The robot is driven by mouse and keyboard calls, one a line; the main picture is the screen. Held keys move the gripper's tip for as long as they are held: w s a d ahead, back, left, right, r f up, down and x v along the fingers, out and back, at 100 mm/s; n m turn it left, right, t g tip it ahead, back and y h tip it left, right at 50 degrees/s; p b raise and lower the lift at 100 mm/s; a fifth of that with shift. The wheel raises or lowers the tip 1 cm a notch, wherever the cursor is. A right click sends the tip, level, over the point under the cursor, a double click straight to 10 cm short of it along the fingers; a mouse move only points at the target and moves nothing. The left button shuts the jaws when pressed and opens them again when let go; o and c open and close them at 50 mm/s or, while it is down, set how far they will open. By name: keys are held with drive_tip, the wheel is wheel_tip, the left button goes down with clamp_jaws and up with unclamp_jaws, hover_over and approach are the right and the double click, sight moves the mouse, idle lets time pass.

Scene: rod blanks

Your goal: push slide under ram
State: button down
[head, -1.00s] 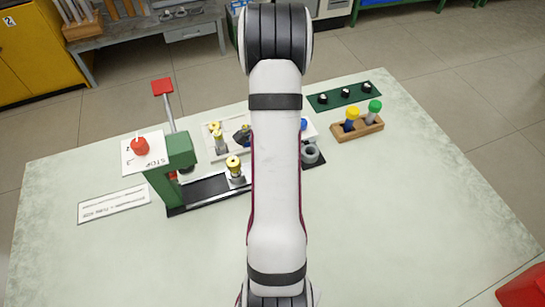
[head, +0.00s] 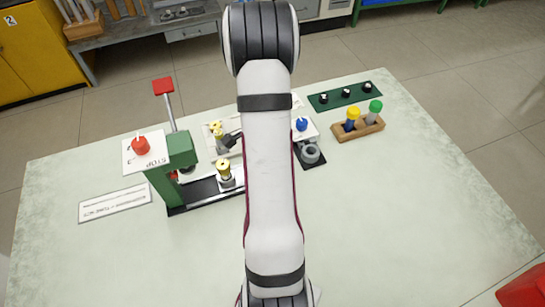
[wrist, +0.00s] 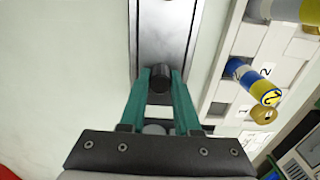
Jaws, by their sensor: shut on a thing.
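The green press (head: 160,180) stands at the left with a red-ended lever (head: 163,87); its ram is mostly hidden by its frame. The slide (head: 227,185) sits on the dark track (head: 194,199), just right of the press. A yellow-topped rod blank (head: 223,168) stands upright on the slide. My gripper (wrist: 161,76) shows in the wrist view, with its teal fingers shut on a dark round knob (wrist: 158,80) over a grey metal strip (wrist: 165,30). In the head view my arm hides my gripper and the right part of the track.
Behind the track lies a white tray (wrist: 224,84) with numbered places and rods. A grey ring (head: 310,154) lies right of my arm. A wooden rack (head: 358,127) holds yellow- and green-topped rods. The table's front right is clear.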

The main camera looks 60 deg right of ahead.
drive_tip(key=w+a, duration=0.3)
drive_tip(key=shift+w+a, duration=0.2)
drive_tip(key=shift+w, duration=0.05)
drive_tip(key=c, duration=0.6)
unclamp_jaws()
wheel_tip(320, 180, up, 16)
drive_tip(key=shift+f, duration=0.1)
drive_tip(key=shift+s, duration=0.1)
